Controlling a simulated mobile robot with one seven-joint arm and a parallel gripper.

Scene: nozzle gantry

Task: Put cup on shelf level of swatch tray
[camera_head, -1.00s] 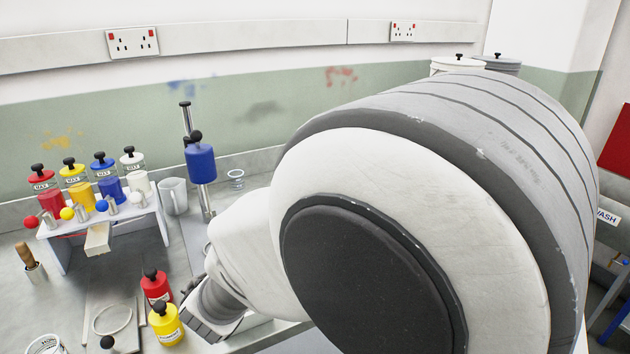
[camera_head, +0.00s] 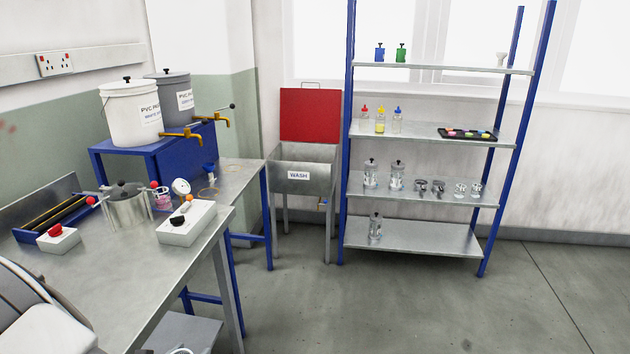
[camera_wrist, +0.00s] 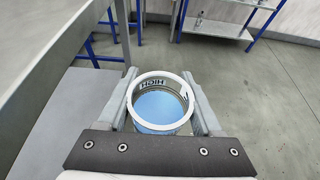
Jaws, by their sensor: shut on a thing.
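The cup (camera_wrist: 160,104) is a clear, white-rimmed cup with blue inside and a HIGH marking, seen from above in the wrist view. My gripper (camera_wrist: 163,100) is shut on it, one finger on each side. The swatch tray (camera_head: 441,133) is a dark tray with coloured patches at the right of the second shelf level from the top, in the head view. That shelf level (camera_head: 425,140) also holds small bottles at its left. A pale curved rim shows at the bottom edge of the head view; I cannot tell whether it is the cup.
The blue-posted shelf unit (camera_head: 346,140) stands by the window, across open floor (camera_head: 400,305). A wash sink (camera_head: 303,178) with a red panel is left of it. The steel bench (camera_head: 125,262) is at the left, near my gripper. Between bottles and tray the level is bare.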

